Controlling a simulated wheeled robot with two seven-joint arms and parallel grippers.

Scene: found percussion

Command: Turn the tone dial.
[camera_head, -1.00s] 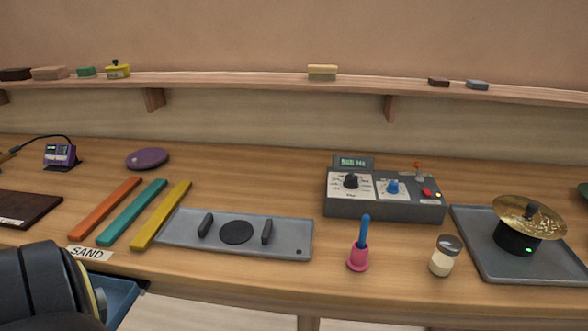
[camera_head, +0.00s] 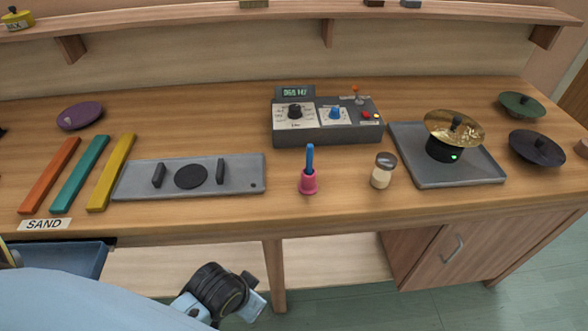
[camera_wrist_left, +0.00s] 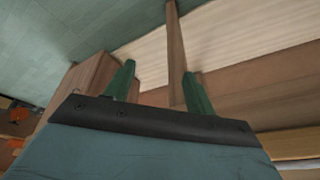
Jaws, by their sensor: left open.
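The grey control box (camera_head: 325,128) stands at the back middle of the bench, with a small display reading about 960 Hz. On its sloped top are a black dial (camera_head: 295,110) on the left panel and a blue dial (camera_head: 336,113) on the right panel. I cannot read which is labelled tone. In the left wrist view my left gripper (camera_wrist_left: 160,85) is open and empty, its green fingers spread before the bench's underside. In the head view my left arm's wrist is low in front of the bench, well below the box; its fingers are not clear there. My right gripper is not in view.
A pink holder with a blue handle (camera_head: 309,180) and a shaker jar (camera_head: 382,171) stand in front of the box. A grey tray (camera_head: 438,178) with a gold cymbal (camera_head: 453,128) is right. A grey plate (camera_head: 135,184) and coloured bars lie left. The bench's front edge lies above my arm.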

